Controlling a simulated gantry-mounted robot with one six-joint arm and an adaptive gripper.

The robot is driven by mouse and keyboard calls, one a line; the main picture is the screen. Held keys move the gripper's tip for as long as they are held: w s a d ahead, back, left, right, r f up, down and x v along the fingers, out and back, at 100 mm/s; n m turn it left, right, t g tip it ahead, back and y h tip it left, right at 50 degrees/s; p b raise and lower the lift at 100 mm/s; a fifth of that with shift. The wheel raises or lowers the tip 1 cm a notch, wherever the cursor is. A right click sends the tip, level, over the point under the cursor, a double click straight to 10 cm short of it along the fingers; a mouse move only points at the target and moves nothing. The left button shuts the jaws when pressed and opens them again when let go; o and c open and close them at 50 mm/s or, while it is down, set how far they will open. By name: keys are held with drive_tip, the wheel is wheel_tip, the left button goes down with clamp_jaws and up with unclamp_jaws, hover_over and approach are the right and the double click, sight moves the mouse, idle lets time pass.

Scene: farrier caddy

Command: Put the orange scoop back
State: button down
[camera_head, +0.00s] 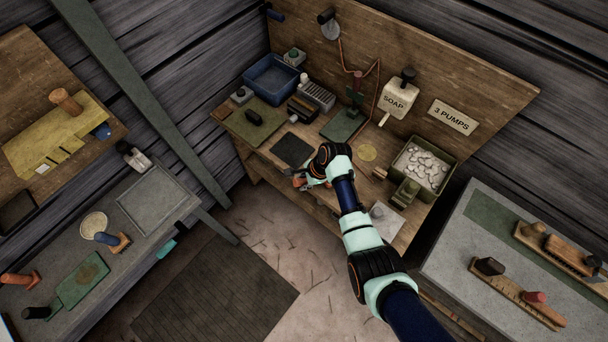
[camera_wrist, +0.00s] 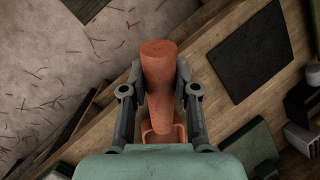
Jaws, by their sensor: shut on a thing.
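The orange scoop (camera_wrist: 159,80) is between the fingers of my gripper (camera_wrist: 159,105) in the wrist view. Its thick handle points up the picture, and its open scoop end is partly hidden near the gripper body. In the head view my gripper (camera_head: 308,181) is at the front edge of the wooden bench, with a bit of the orange scoop (camera_head: 299,182) showing beside it. The scoop appears to be held above the bench edge. A green bin (camera_head: 451,163) of pale pieces stands at the bench's right end.
A dark mat (camera_head: 292,150) lies on the bench close to my gripper. A grey side table (camera_head: 480,250) stands at right.

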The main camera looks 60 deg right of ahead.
drive_tip(key=shift+f+b, duration=0.35)
drive_tip(key=shift+f, duration=0.1)
idle(0.5)
drive_tip(key=c, duration=0.8)
unclamp_jaws()
drive_tip(key=v, duration=1.2)
